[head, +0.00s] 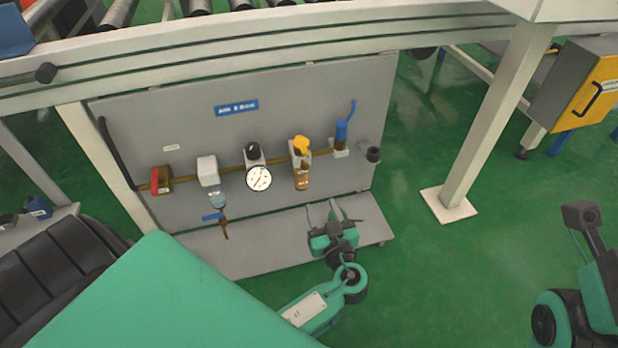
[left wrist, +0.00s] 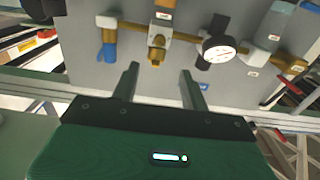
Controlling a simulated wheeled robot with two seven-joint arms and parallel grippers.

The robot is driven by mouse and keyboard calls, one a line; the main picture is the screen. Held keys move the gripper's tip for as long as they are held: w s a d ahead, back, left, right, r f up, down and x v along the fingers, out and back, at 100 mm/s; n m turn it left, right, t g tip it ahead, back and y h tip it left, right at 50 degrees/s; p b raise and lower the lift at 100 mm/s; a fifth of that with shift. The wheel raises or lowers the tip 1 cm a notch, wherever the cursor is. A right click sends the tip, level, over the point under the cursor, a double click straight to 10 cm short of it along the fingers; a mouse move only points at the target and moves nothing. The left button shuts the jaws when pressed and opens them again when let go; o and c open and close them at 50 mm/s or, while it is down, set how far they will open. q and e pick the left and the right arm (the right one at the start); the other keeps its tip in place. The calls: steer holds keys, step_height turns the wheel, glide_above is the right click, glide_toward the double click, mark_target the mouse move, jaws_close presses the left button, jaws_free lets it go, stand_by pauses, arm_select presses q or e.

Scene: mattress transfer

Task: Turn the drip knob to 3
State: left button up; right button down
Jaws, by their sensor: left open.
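The drip knob (head: 301,144) is a yellow-orange knob on top of the amber-bowled lubricator (head: 301,180), mounted on the grey panel. In the left wrist view, which shows the panel upside down, the knob (left wrist: 156,57) lies just beyond the fingertips, roughly between them in the picture. The numbers on its scale are too small to read. My left gripper (head: 325,211) is open and empty, below the lubricator in the head view and apart from it. Its two dark fingers also show in the left wrist view (left wrist: 160,71). My right gripper does not show.
On the same brass pipe sit a red-handled valve (head: 161,180), a white block (head: 208,171), a round gauge (head: 259,178) with a black knob (head: 252,148), and a blue-handled valve (head: 341,131). A conveyor beam (head: 240,42) runs above. A white post (head: 490,120) stands right.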

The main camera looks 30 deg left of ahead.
mark_target(306, 168)
arm_select(q)
steer(key=b+x, duration=0.3)
steer(key=x, duration=1)
steer(key=shift+w+a, duration=0.2)
steer(key=shift+w, duration=0.05)
jaws_close()
